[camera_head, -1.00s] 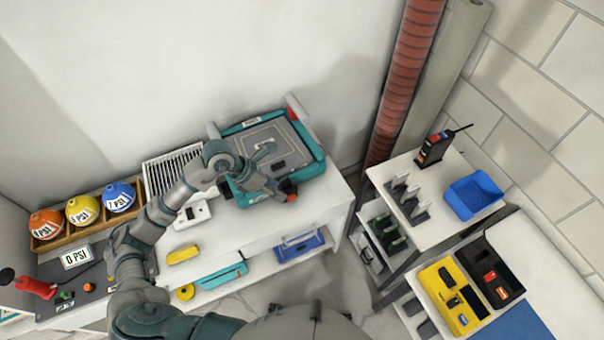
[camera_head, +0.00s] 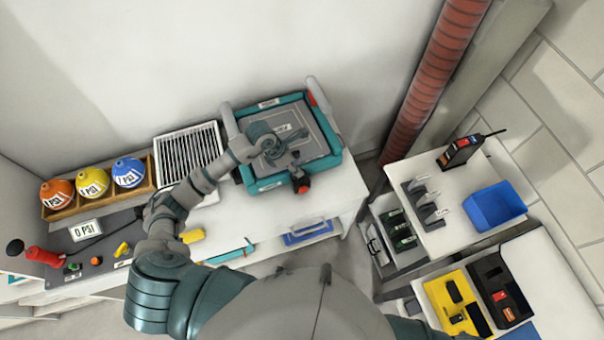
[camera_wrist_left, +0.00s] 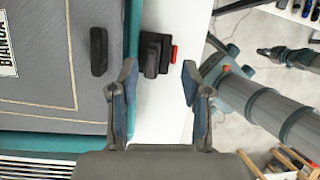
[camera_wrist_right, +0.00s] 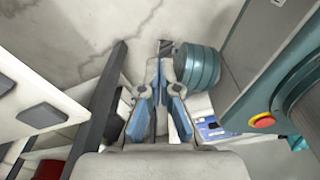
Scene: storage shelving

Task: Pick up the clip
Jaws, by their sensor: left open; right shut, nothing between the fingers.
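A small black block with a red end (camera_wrist_left: 152,55) lies on the white tabletop just beside the teal case (camera_wrist_left: 133,30) in the left wrist view. It may be the clip; I cannot tell for sure. My left gripper (camera_wrist_left: 158,78) is open, with the block ahead of it between the lines of its two fingers and nothing held. In the head view the left gripper (camera_head: 292,168) hangs over the front edge of the teal case (camera_head: 262,186). My right gripper (camera_wrist_right: 161,66) is shut and empty, pointing at the floor, and is out of the head view.
A white vent grille (camera_head: 188,150) and a wooden rack (camera_head: 100,200) of coloured balls stand left of the case. A red pipe (camera_head: 430,85) rises behind on the right. A white stand with a radio (camera_head: 460,150) and blue bin (camera_head: 494,206) is at the right.

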